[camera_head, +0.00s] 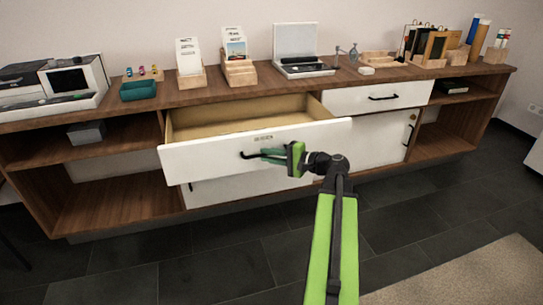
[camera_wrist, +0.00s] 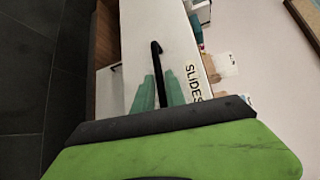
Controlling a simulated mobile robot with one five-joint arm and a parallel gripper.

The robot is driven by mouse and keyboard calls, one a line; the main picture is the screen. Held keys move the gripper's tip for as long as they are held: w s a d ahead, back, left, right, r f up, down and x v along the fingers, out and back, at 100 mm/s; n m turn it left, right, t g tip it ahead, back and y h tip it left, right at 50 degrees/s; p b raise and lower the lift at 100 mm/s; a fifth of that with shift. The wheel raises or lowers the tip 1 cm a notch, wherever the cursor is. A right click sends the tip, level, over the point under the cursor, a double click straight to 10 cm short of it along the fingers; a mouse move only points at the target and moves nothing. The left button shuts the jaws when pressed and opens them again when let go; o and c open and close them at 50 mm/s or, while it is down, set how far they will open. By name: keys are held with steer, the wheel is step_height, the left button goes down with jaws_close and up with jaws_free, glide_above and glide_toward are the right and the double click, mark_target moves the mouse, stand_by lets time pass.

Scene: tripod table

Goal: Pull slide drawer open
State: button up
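The slide drawer (camera_head: 210,155) is a white-fronted drawer in the wooden sideboard. It is pulled well out, and its bare wooden inside shows. Its front carries a small label, which reads "SLIDES" in the wrist view (camera_wrist: 193,82). A black bar handle (camera_head: 248,155) is on the drawer front. My gripper (camera_head: 270,155) is at this handle. In the wrist view, the two teal fingers (camera_wrist: 158,88) lie close on either side of the black handle (camera_wrist: 156,52) and appear shut on it. The exact contact is too small to tell.
A second white drawer (camera_head: 375,97) at the right is closed. White cabinet doors (camera_head: 380,140) are below. Card holders (camera_head: 191,75), a teal tray (camera_head: 138,90) and a laptop-like device (camera_head: 300,62) stand on top. The dark tiled floor (camera_head: 220,255) in front is clear, with a rug (camera_head: 480,280) at right.

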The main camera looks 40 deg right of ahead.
steer(key=shift+o, duration=1.1)
steer(key=shift+d, duration=0.15)
steer(key=shift+o, duration=0.3)
steer(key=shift+d, duration=0.1)
steer(key=shift+s+d, duration=0.1)
steer(key=p+v, duration=0.2)
steer(key=v, duration=1.5)
steer(key=shift+s, duration=0.25)
